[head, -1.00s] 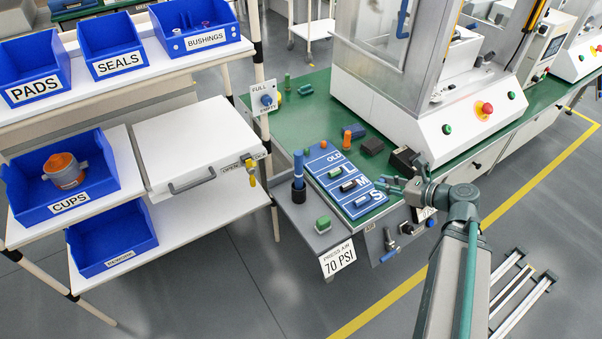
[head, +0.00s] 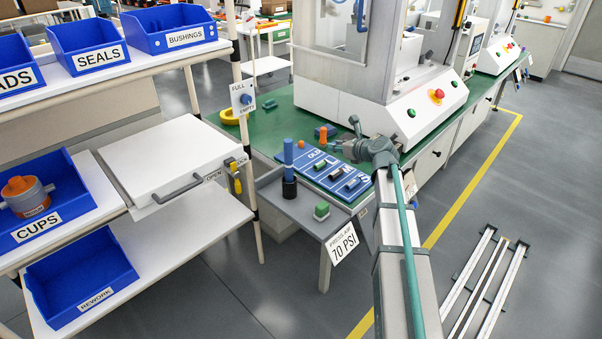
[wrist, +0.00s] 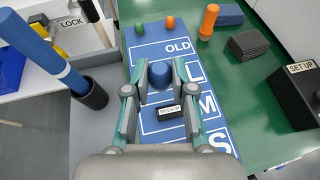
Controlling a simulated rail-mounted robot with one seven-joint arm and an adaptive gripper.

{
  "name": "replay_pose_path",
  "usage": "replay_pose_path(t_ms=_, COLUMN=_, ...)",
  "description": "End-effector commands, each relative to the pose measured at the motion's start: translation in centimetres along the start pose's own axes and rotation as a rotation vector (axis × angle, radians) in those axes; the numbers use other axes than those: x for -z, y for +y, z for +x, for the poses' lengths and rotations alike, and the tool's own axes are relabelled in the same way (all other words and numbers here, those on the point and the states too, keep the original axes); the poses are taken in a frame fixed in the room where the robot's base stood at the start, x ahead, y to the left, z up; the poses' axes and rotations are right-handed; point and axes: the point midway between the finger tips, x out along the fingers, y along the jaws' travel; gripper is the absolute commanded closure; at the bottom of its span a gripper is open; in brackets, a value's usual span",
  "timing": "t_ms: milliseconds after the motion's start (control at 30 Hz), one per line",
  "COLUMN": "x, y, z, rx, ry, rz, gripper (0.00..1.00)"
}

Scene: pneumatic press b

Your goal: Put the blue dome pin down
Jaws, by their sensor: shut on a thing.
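The blue dome pin (wrist: 160,76) is between the two fingers of my gripper (wrist: 162,70) in the wrist view, its rounded end showing. A dark block labelled MEDIUM (wrist: 171,112) lies on the board in front of the pin. In the head view my gripper (head: 342,147) is at the board's (head: 322,178) far right side. I cannot make out the pin there, nor tell whether it touches the board.
A tall blue rod (head: 288,152) stands in a black cup (head: 289,189) left of the board. An orange peg (wrist: 208,20), a dark block (wrist: 249,44) and a SET UP box (wrist: 298,88) stand on the green bench. The press (head: 370,70) rises behind.

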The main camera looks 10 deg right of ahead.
Motion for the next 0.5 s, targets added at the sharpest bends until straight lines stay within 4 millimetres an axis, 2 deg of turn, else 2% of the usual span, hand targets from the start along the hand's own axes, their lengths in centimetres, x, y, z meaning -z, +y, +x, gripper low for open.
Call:
replay_pose_path(t_ms=33, x=-0.2, y=-0.8, z=0.9, rx=0.016, ry=-0.001, rz=0.005, gripper=1.0)
replay_pose_path(t_ms=100, x=-0.7, y=-1.3, z=1.4, rx=0.034, ry=-0.001, rz=0.013, gripper=1.0)
replay_pose_path(t_ms=267, x=-1.1, y=-1.5, z=2.9, rx=0.048, ry=0.001, rz=0.021, gripper=1.0)
replay_pose_path(t_ms=500, x=-1.0, y=-0.7, z=8.2, rx=0.047, ry=0.002, rz=0.021, gripper=1.0)
